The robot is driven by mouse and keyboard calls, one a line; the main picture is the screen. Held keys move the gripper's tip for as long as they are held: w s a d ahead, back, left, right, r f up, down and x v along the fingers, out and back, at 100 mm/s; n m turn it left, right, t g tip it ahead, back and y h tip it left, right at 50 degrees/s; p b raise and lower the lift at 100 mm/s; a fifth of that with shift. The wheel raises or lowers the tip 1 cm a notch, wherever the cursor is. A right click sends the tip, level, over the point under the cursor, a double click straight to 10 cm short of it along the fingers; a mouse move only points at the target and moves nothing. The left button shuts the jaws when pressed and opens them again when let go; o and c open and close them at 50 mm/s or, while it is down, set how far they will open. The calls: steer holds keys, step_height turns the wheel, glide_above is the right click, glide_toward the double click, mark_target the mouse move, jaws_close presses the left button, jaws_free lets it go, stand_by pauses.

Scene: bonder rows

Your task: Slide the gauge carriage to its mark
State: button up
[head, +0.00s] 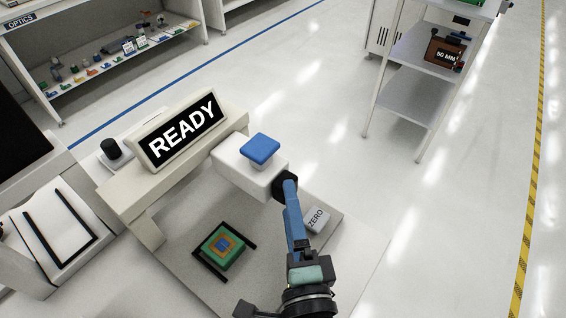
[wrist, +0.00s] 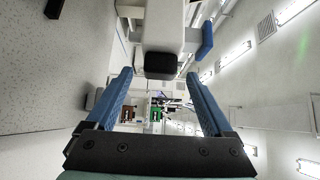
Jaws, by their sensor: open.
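The gauge carriage (head: 232,162) is a white block on the beam of the gauge, with a blue cap (head: 261,147) on top and a black nose (head: 284,187) at its near end. It also shows in the wrist view (wrist: 163,22), with the black nose (wrist: 160,66) facing the camera. My gripper (head: 290,184) reaches the nose from the near side. In the wrist view my gripper (wrist: 159,76) is open, its blue fingers on either side of the nose; I cannot tell whether they touch it. I cannot make out the mark.
A sign reading READY (head: 184,130) stands on the gauge beam. A ZERO block (head: 317,219) sits right of my fingers. A green square part (head: 222,245) lies on the base plate between black rails. A shelf rack (head: 412,97) stands at back right; open floor lies between.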

mark_target(283, 174)
steer(key=w, duration=0.2)
steer(key=w+p, duration=0.1)
steer(key=w, duration=0.2)
steer(key=w+a, duration=0.1)
steer(key=w, duration=0.1)
steer(key=shift+w+a, duration=0.1)
steer(key=shift+w, duration=0.2)
jaws_close()
